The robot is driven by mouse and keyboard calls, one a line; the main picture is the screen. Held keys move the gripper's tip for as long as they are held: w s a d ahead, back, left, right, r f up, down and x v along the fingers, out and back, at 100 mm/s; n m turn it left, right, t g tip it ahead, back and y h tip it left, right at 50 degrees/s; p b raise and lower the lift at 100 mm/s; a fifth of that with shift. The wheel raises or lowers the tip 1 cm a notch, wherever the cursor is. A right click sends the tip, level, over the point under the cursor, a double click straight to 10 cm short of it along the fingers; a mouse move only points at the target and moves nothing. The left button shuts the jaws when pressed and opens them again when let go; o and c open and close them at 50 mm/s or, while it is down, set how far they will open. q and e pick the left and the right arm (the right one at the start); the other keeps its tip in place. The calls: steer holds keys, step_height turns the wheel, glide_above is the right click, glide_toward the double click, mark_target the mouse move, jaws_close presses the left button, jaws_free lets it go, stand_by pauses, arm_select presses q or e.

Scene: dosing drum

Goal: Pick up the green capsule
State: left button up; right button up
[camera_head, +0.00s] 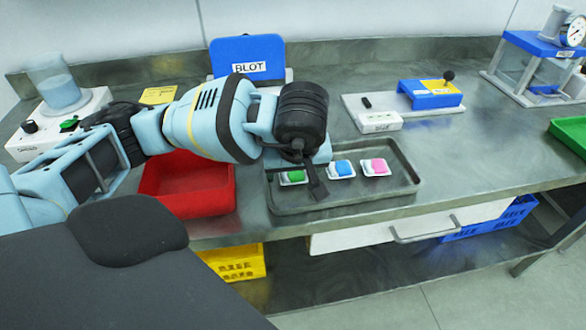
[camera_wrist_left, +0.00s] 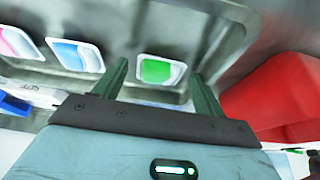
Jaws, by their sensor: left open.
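The green capsule (camera_head: 296,176) lies in a small white holder at the left end of a grey metal tray (camera_head: 350,205). In the left wrist view the green capsule (camera_wrist_left: 156,70) shows between and beyond the two fingertips. My left gripper (camera_head: 308,178) is over the left part of the tray, with its fingers pointing down near the capsule. In the left wrist view my left gripper (camera_wrist_left: 158,72) is open and its fingers hold nothing. Whether a finger touches the white holder I cannot tell. My right gripper is not in view.
A blue capsule (camera_head: 343,168) and a pink capsule (camera_head: 379,166) sit in white holders to the right in the same tray. A red bin (camera_head: 185,200) stands just left of the tray. A blue BLOT device (camera_head: 246,50) stands behind. The tray's front right is clear.

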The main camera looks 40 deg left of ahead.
arm_select(q)
steer(key=shift+c, duration=0.4)
steer(key=c, duration=1)
steer(key=shift+o, duration=0.2)
